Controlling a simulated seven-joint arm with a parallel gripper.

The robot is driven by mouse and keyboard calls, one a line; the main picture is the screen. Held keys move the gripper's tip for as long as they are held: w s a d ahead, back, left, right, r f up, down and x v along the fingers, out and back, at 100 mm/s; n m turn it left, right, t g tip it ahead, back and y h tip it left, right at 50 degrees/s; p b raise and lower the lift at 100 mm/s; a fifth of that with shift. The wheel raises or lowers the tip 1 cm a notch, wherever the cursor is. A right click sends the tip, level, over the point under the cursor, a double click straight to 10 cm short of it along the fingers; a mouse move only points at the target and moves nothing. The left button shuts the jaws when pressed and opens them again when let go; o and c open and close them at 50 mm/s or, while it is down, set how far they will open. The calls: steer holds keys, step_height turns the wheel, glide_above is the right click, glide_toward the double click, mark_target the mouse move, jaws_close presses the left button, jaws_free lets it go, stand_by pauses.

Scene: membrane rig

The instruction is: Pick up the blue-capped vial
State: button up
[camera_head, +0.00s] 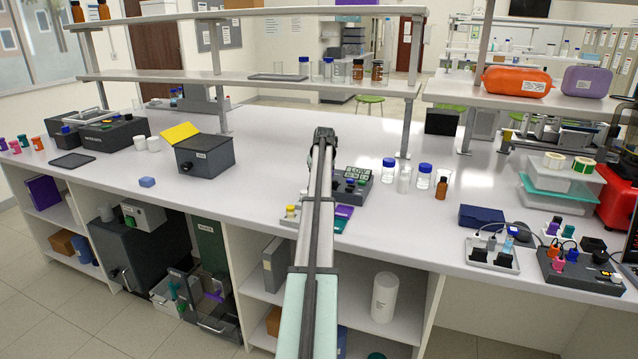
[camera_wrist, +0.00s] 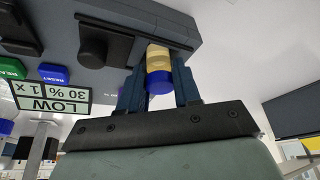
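The blue-capped vial (camera_wrist: 158,80) shows in the wrist view, which is upside down, with a blue cap and a cream and yellow body. My gripper (camera_wrist: 159,88) has one dark finger on each side of the cap. I see no clear gap between fingers and vial, so it looks shut on it. The vial's far end is against or in the grey unit (camera_wrist: 215,30); I cannot tell whether it is clear of it. In the head view my arm hides the vial and fingertips.
A dark device with a display (camera_head: 350,185) stands right of my arm; its LOW display (camera_wrist: 50,100) is close in the wrist view. Blue-capped bottles (camera_head: 389,171) and a brown bottle (camera_head: 441,187) stand further right. A shelf (camera_head: 270,80) crosses behind.

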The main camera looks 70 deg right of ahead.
steer(key=c, duration=0.5)
steer(key=shift+r, duration=0.15)
steer(key=shift+c, duration=0.2)
